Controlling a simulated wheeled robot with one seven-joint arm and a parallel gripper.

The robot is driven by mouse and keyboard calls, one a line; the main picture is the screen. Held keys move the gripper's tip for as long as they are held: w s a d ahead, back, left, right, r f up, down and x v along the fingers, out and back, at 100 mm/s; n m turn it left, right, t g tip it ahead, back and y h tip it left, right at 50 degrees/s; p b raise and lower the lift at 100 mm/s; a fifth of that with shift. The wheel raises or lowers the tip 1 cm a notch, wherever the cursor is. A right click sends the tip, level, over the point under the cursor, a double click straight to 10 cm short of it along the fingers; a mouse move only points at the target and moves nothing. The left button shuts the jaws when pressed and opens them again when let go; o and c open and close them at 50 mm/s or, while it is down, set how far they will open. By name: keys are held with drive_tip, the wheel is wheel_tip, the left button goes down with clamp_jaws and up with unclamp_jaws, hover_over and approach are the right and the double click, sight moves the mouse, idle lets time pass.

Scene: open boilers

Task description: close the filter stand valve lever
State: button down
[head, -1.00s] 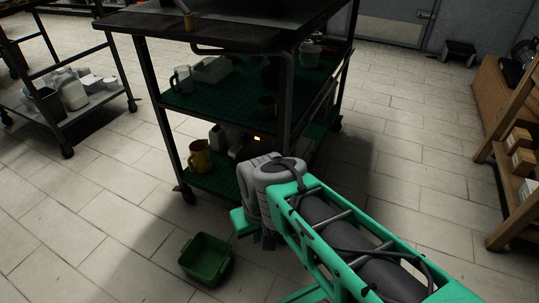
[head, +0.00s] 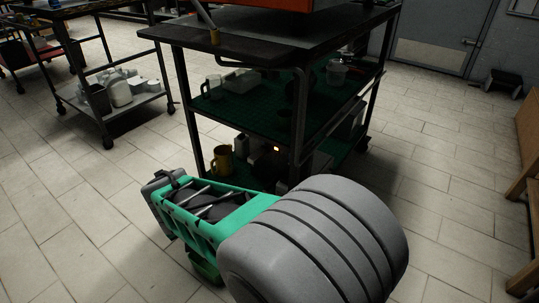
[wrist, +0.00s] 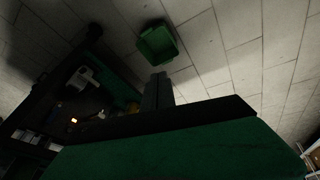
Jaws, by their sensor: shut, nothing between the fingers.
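I cannot make out the filter stand valve lever in either view. The bottom of an orange-red thing (head: 265,4) shows on the cart top, cut off by the frame. My gripper (wrist: 158,88) shows in the wrist view as two dark fingers, shut and empty, over the floor.
The cart's green shelves hold a yellow mug (head: 222,160), a white tray (head: 241,83) and other vessels. A green bin (wrist: 158,43) sits on the floor. Another cart with white containers (head: 120,90) stands at left. Open tiled floor lies in front and right.

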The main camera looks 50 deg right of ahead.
drive_tip(key=w+d+f+n+t+h+p, duration=0.1)
drive_tip(key=d+h, duration=0.3)
drive_tip(key=d, duration=1.1)
drive_tip(key=w+d+f+n+t+h+p, duration=0.1)
drive_tip(key=w+d+f+n+h+p, duration=0.1)
drive_tip(key=d, duration=1.4)
drive_tip(key=w+d+f+n+t+h+p, duration=0.2)
drive_tip(key=d+h, duration=0.6)
drive_tip(key=d, duration=0.7)
wheel_tip(320, 180, down, 2)
drive_tip(key=shift+w+d+n, duration=0.15)
drive_tip(key=shift+w+n, duration=0.4)
drive_tip(key=shift+n, duration=0.65)
drive_tip(key=shift+s, duration=0.1)
